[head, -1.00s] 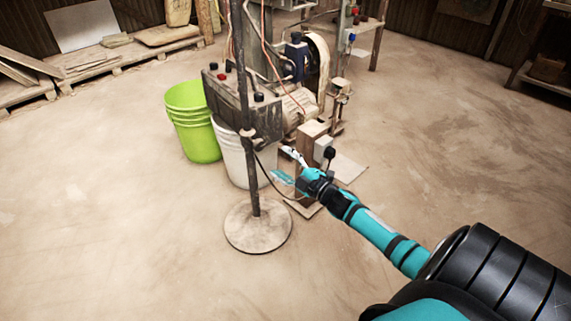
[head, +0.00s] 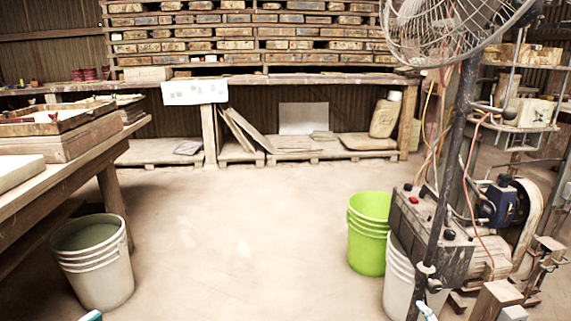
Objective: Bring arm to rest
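My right gripper (head: 428,312) shows only as a small white and teal tip at the bottom edge in the head view. It is in front of the white bucket and the press machine, and whether its fingers are open or shut cannot be told. The rest of my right arm is out of view. A small teal piece at the lower left edge seems to be part of my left arm; no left gripper fingers show.
The press machine (head: 430,225) and fan pole (head: 458,150) stand at the right. A green bucket (head: 368,240) and white bucket (head: 398,285) are beside them. A grey bucket (head: 95,270) stands by the left workbench (head: 60,185). The middle floor is clear.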

